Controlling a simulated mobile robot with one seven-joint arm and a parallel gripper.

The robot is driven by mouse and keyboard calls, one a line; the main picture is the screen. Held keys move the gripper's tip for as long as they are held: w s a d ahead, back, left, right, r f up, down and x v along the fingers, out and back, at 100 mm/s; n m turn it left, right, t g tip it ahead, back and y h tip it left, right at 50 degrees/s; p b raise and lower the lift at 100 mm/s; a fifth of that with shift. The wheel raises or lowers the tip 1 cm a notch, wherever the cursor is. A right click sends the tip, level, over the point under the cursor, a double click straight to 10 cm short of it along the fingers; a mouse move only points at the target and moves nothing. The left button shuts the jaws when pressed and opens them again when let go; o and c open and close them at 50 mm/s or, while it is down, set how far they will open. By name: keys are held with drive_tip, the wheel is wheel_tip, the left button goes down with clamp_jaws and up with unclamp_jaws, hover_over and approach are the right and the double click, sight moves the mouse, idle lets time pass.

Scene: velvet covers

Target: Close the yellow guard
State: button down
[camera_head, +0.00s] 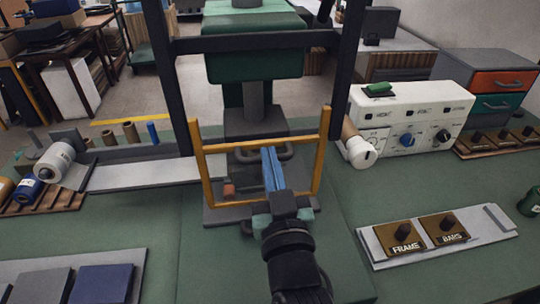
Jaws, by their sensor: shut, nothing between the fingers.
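The yellow guard (204,173) is a thin U-shaped or rectangular frame at the front of the green press (256,58). Its two uprights rise on either side of the press bed, and a lower bar runs between them. My gripper (268,152) points away from me into the space between the uprights, with its blue fingers shut and nothing held. The fingertips appear just in front of the press head, over the bed. Whether they touch the guard cannot be told.
A dark upright frame (346,60) stands around the press. A white control box (409,115) with knobs is at right. Stamps (403,235) lie on a grey tray (483,231). Rollers and spools (55,162) are at left. Green table surface (375,192) is clear right of the guard.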

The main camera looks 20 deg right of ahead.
drive_tip(key=shift+f, duration=0.75)
wheel_tip(320, 180, up, 5)
drive_tip(key=p, duration=0.4)
drive_tip(key=b+v, duration=0.3)
drive_tip(key=v, duration=0.6)
drive_tip(key=shift+f, duration=0.35)
drive_tip(key=w+a+r+n+t+y+p, duration=0.15)
drive_tip(key=a+r, duration=0.25)
drive_tip(key=r, duration=0.7)
drive_tip(key=w+a+r+t+y+p, duration=0.1)
drive_tip(key=w+a+r+t+p, duration=0.2)
drive_tip(key=r, duration=0.9)
drive_tip(key=s+a+r+t+y, duration=0.1)
drive_tip(key=s+a+r+t, duration=0.1)
drive_tip(key=r, duration=0.6)
drive_tip(key=s+a+r+n+t+y+p, duration=0.1)
drive_tip(key=s+a+r, duration=0.3)
drive_tip(key=r, duration=0.5)
drive_tip(key=shift+a+t, duration=0.45)
drive_tip(key=shift+a, duration=0.15)
